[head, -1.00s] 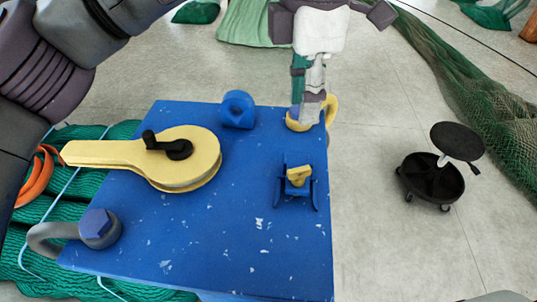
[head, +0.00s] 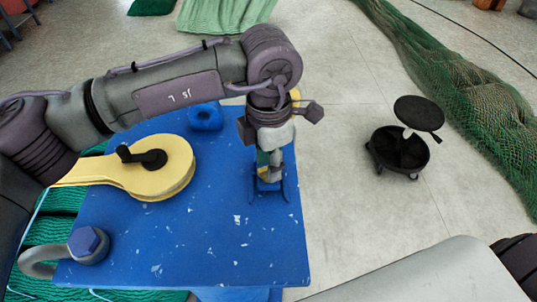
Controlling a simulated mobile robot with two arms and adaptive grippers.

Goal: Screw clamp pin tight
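The blue bracket (head: 283,186) stands on the blue tabletop, right of the middle. The small yellow part in it is mostly hidden by my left gripper now. My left gripper (head: 270,177) points down at the bracket, with its fingertips at or just above it. I cannot tell whether they touch or are shut on the yellow part. The yellow shackle (head: 295,95) at the back right is almost hidden behind my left arm. My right gripper is out of view.
The blue table (head: 190,240) also bears a yellow block with a black crank (head: 165,177) and a blue ring-like piece (head: 205,117). Green netting (head: 60,205) lies at the left.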

